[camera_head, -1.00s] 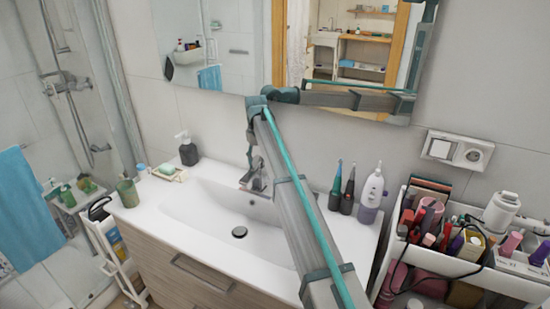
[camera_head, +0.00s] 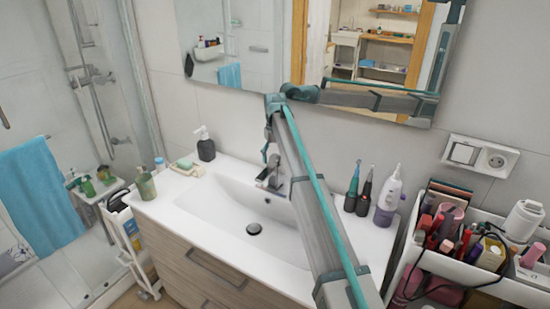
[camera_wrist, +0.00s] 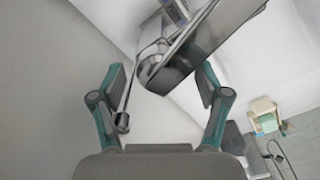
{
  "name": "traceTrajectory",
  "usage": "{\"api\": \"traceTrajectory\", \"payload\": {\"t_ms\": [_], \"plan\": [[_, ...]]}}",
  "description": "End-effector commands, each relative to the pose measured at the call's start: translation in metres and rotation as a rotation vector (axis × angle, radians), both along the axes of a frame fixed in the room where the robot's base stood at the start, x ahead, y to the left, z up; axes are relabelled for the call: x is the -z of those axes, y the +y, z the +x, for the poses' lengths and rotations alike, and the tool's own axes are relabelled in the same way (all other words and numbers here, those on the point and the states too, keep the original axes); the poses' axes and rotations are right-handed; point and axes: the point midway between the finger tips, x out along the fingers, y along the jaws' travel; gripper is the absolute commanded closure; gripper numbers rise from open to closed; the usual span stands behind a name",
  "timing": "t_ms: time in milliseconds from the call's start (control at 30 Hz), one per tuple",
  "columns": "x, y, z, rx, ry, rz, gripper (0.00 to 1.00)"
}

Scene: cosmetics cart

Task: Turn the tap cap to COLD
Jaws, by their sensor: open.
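The chrome tap (camera_head: 270,180) stands at the back of the white basin, in the middle of the head view. In the wrist view its metal body (camera_wrist: 205,42) runs from the upper right to a rounded end (camera_wrist: 150,70). A thin rod with a dark knob (camera_wrist: 123,121) hangs beside it. My gripper (camera_wrist: 161,80) is open, with its two teal-and-grey fingers on either side of the tap's near end in the picture. I cannot tell whether either finger touches it. In the head view my gripper (camera_head: 266,151) is small, just above the tap. Any COLD marking is not readable.
The white basin (camera_head: 215,212) is empty around its drain. A dark soap dispenser (camera_head: 206,149) and soap dish (camera_head: 187,168) stand left. Two dark-based brushes and a white-purple bottle (camera_head: 388,203) stand right. A mirror (camera_head: 260,50) hangs behind; a cosmetics cart (camera_head: 480,288) is far right.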

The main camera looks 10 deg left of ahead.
Motion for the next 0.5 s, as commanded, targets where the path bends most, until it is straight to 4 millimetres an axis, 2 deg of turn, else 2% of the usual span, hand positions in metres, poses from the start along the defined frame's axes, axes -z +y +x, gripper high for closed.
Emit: {"api": "traceTrajectory", "payload": {"t_ms": [167,500], "plan": [[-0.021,0.000,0.001,0.000,-0.001,0.001,0.25],[-0.085,0.000,0.001,0.000,-0.001,0.001,0.25]]}}
